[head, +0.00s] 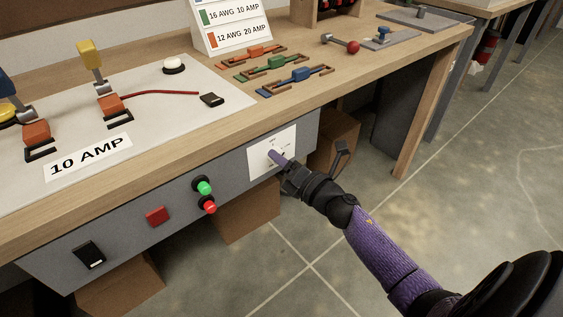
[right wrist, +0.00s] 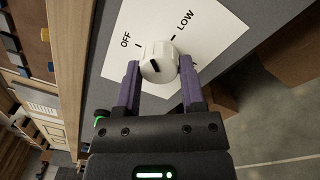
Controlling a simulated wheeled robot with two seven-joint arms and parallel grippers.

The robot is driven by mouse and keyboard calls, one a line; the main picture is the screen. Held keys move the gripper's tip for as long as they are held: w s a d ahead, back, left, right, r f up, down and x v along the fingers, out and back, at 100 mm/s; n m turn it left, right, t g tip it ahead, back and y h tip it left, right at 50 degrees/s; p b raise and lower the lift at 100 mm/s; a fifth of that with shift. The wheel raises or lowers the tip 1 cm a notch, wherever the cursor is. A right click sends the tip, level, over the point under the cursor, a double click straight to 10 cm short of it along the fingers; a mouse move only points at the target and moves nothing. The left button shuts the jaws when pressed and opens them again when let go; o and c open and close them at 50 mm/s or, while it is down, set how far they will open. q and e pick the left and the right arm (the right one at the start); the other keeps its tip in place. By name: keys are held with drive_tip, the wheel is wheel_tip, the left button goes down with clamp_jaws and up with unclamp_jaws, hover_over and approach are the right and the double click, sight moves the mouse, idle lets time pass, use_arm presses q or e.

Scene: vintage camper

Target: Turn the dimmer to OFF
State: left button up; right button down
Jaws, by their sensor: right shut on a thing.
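The dimmer is a white round knob (right wrist: 158,60) on a white label plate (right wrist: 220,30), which also shows in the head view (head: 286,138) on the grey front panel under the bench top. OFF is printed to the knob's upper left and LOW to its upper right. A short black mark shows on the knob's face; I cannot tell exactly which label it lines up with. My right gripper (right wrist: 160,70) is shut on the knob, one purple finger on each side. In the head view my right gripper (head: 277,157) covers the knob. My left gripper is not in view.
Cardboard boxes (head: 235,213) stand beneath. The floor on the right is clear.

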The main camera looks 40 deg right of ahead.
drive_tip(key=n+b, duration=0.1)
drive_tip(key=n, duration=0.7)
drive_tip(key=shift+n+b, duration=0.3)
idle(0.5)
drive_tip(key=c, duration=0.5)
unclamp_jaws()
drive_tip(key=shift+c, duration=0.2)
drive_tip(key=o, duration=0.3)
drive_tip(key=shift+o, duration=0.2)
